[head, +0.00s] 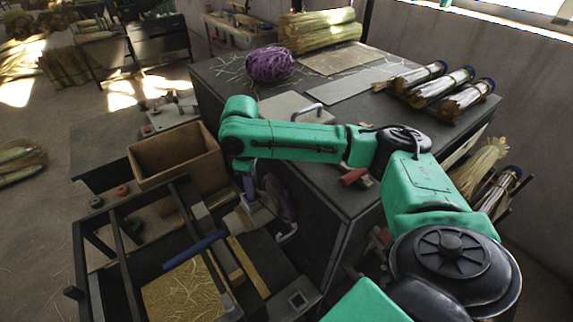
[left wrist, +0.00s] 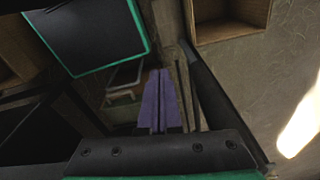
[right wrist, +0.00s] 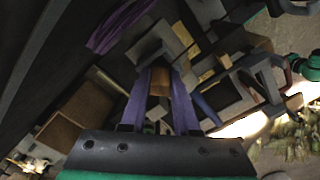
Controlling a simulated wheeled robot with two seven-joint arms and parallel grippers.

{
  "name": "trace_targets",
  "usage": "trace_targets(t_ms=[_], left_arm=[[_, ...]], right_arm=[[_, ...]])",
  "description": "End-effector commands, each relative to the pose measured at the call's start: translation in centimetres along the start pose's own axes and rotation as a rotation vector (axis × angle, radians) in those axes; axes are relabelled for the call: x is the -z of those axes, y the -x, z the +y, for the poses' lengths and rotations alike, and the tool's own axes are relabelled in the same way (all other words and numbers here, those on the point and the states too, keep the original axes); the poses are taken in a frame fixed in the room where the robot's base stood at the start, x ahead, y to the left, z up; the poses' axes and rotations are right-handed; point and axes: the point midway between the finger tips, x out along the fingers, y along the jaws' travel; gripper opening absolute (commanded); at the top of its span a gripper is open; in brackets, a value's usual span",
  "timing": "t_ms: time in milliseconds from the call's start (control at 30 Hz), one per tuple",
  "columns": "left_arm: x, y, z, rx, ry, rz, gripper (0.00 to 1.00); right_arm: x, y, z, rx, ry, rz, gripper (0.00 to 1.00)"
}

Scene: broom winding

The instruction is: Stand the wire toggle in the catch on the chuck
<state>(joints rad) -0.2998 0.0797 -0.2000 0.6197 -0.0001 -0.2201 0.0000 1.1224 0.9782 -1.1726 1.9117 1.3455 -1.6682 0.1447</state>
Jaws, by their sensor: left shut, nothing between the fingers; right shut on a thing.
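My right gripper (head: 250,188) points down over the machine beside the dark bench. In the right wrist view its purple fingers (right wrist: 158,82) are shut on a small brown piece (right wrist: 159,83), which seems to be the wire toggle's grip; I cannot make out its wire. Grey blocks (right wrist: 157,44) lie just beyond the fingertips and seem to belong to the chuck (head: 240,219). The catch cannot be told apart, nor whether the toggle touches it. My left gripper (left wrist: 160,72) is shut and empty in the left wrist view, outside the head view.
An open wooden box (head: 176,160) stands left of my right gripper. The bench (head: 318,172) carries purple twine (head: 269,64) and several bundles.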

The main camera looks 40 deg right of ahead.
Motion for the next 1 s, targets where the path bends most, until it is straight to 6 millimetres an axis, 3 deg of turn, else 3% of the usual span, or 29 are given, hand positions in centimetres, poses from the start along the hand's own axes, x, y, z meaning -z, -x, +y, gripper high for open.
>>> trace_targets(t_ms=[33, 100, 133, 433, 567, 667, 867, 1000], left_arm=[[0.0, 0.0, 0.0, 0.000, 0.000, 0.000, 0.00], [0.0, 0.0, 0.0, 0.000, 0.000, 0.000, 0.00], [0.0, 0.0, 0.0, 0.000, 0.000, 0.000, 0.00], [0.0, 0.0, 0.0, 0.000, 0.000, 0.000, 0.00], [-0.1, -0.4, 0.0, 0.000, 0.000, 0.000, 0.00], [-0.1, -1.1, 0.0, 0.000, 0.000, 0.000, 0.00], [-0.2, -2.4, 0.1, 0.000, 0.000, 0.000, 0.00], [-0.1, -1.7, 0.1, 0.000, 0.000, 0.000, 0.00]], right_arm=[[0.0, 0.0, 0.0, 0.000, 0.000, 0.000, 0.33], [0.0, 0.0, 0.0, 0.000, 0.000, 0.000, 0.60], [0.0, 0.0, 0.0, 0.000, 0.000, 0.000, 0.64], [0.0, 0.1, 0.0, 0.000, 0.000, 0.001, 0.64], [0.1, 1.1, 0.0, -0.001, 0.000, 0.003, 0.64], [0.1, 3.0, 0.0, -0.002, 0.000, 0.006, 0.64], [0.2, 8.7, 0.0, -0.002, 0.002, 0.007, 0.64], [0.1, 12.9, 0.1, -0.004, 0.000, 0.004, 0.64]])
